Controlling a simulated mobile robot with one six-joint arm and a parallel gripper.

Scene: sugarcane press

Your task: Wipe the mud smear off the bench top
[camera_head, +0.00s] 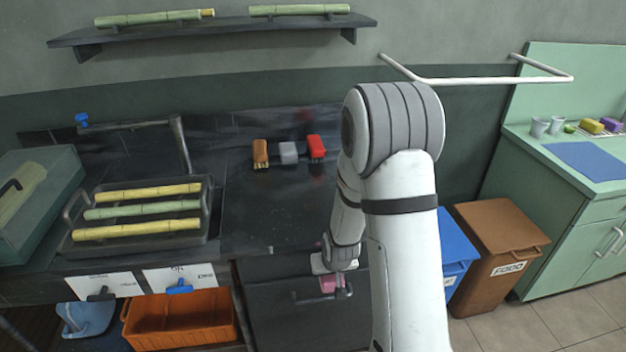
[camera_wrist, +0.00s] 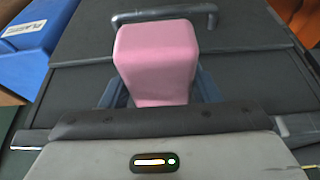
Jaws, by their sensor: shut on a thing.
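My gripper (camera_head: 336,272) is low in front of the bench, beside the dark cabinet front. It is shut on a pink sponge-like block (camera_wrist: 157,55), with a finger on each side of it in the wrist view. The block also shows small in the head view (camera_head: 331,284), partly covered by the gripper. The black bench top (camera_head: 262,215) lies behind and left of the gripper. I cannot clearly make out a mud smear on it, and my arm hides its right part.
A brown brush (camera_head: 260,154), a grey one (camera_head: 288,153) and a red one (camera_head: 316,148) stand at the bench's back. A tray (camera_head: 208,232) of cane pieces is at left. A cabinet handle (camera_wrist: 165,14) is near the block. Blue (camera_head: 455,245) and brown (camera_head: 498,250) bins stand right.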

